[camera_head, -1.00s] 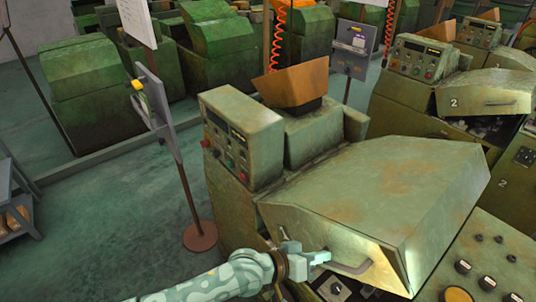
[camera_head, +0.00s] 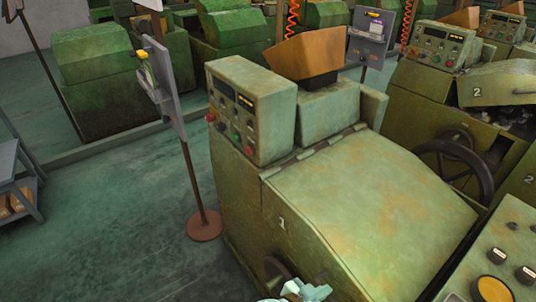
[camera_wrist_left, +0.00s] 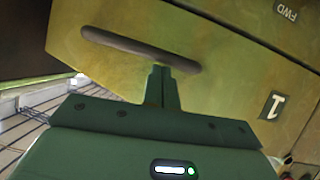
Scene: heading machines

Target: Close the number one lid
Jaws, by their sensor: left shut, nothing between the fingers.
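The number one lid (camera_head: 370,215) is a worn green sloped cover on the nearest machine. It lies low along the machine's slope, with a white 1 (camera_head: 282,223) on the side by its edge. Its front edge is cut off at the bottom of the head view, so I cannot tell whether it is fully seated. My left gripper (camera_head: 306,290) is at the bottom edge of the head view, shut and empty. In the left wrist view the closed fingertips (camera_wrist_left: 160,72) are at the dark bar handle (camera_wrist_left: 140,50); contact is unclear. My right gripper is not in view.
The control box (camera_head: 250,110) and orange hopper (camera_head: 304,55) stand behind the lid. A sign stand (camera_head: 204,225) is on the floor to the left. A handwheel (camera_head: 455,172) and the number two machine are at right. A panel with a yellow button (camera_head: 493,289) is at lower right.

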